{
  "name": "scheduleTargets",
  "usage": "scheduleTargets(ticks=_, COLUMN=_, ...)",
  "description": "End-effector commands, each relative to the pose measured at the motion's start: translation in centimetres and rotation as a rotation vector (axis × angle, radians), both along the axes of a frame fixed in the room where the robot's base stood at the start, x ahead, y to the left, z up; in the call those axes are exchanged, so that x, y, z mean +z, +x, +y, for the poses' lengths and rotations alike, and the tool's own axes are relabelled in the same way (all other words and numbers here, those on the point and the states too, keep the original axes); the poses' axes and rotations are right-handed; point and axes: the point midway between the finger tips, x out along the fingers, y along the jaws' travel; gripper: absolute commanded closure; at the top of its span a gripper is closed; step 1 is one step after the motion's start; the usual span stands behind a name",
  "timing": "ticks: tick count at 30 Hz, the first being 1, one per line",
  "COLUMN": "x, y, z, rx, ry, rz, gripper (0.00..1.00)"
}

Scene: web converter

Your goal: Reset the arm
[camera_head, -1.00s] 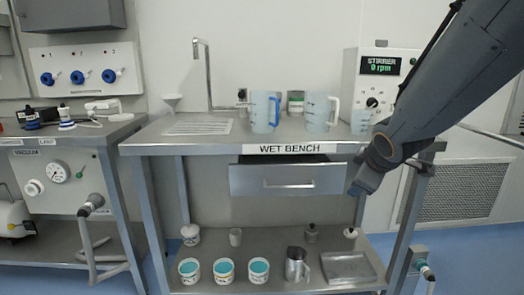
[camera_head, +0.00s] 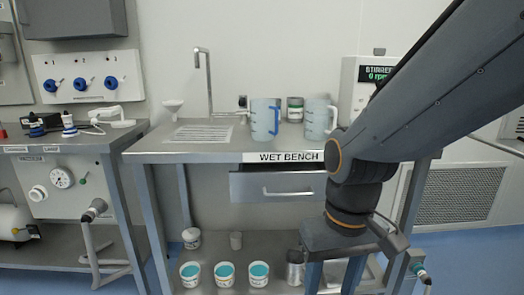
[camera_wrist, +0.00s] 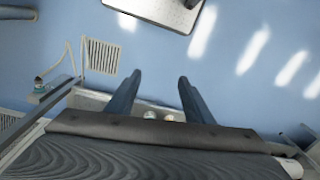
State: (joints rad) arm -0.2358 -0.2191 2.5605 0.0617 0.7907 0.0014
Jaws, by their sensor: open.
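My gripper (camera_head: 333,280) hangs from my arm at the right of the head view, pointing down in front of the wet bench (camera_head: 190,151). Its two fingers are apart with nothing between them. In the wrist view the open fingers of my gripper (camera_wrist: 159,80) stand over blue floor (camera_wrist: 205,60).
Two jugs, one with a blue handle (camera_head: 263,122) and one with a white handle (camera_head: 317,120), stand on the bench. The drawer (camera_head: 262,187) looks slightly open. Teal-filled tubs (camera_head: 224,273) and a metal jug (camera_head: 294,268) sit on the lower shelf.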

Motion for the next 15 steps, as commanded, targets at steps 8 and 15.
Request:
scheduleTargets(ticks=8, x=3.5, y=0.0, z=-3.1, rx=-0.076, ry=-0.016, rz=0.004, gripper=0.53)
scheduleTargets(ticks=15, x=6.3, y=-0.2, z=-6.0, rx=-0.153, ry=-0.033, rz=0.007, gripper=0.53)
